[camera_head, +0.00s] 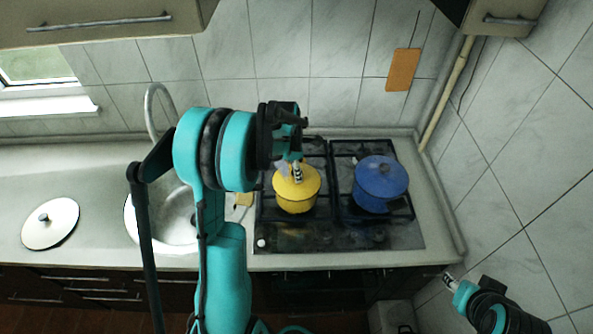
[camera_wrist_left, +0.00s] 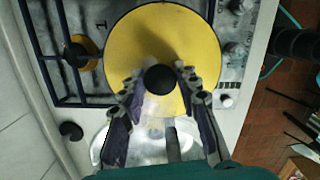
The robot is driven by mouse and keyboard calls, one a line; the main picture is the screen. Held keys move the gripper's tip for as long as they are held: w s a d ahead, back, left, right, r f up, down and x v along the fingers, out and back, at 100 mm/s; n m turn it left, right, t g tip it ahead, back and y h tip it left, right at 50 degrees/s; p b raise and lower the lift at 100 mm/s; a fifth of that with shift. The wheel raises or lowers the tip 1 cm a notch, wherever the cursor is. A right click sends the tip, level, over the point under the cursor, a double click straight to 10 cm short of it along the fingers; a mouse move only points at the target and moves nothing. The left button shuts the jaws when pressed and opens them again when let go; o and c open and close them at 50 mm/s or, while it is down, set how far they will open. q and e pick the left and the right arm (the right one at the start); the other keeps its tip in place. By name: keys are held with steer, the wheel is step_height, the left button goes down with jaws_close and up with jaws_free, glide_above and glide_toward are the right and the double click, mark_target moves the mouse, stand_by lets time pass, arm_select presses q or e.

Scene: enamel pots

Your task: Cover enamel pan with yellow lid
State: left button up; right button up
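The yellow lid (camera_wrist_left: 132,40) is a round yellow disc with a black knob (camera_wrist_left: 159,79). In the head view it (camera_head: 297,179) appears to sit on the enamel pan (camera_head: 294,206), a yellow pot on the left of the stove. The rim contact is too small to confirm. My left gripper (camera_head: 297,171) points down over it. In the left wrist view its fingertips (camera_wrist_left: 160,75) are close on either side of the knob; I cannot tell whether they touch it. My right gripper (camera_head: 450,281) is at the lower right, away from the stove, its opening unclear.
A blue lidded pot (camera_head: 381,186) stands on the right of the black stove (camera_head: 340,236). A white lid (camera_head: 50,223) with a dark knob lies on the counter at the left. The sink (camera_head: 165,232) and its tap are behind my left arm. The right wall bounds the counter.

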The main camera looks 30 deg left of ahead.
arm_select(q)
steer(key=o, duration=0.3)
steer(key=shift+o, duration=0.2)
step_height(320, 180, up, 12)
steer(key=s+a, duration=0.1)
steer(key=shift+s, duration=0.1)
stand_by(0.6)
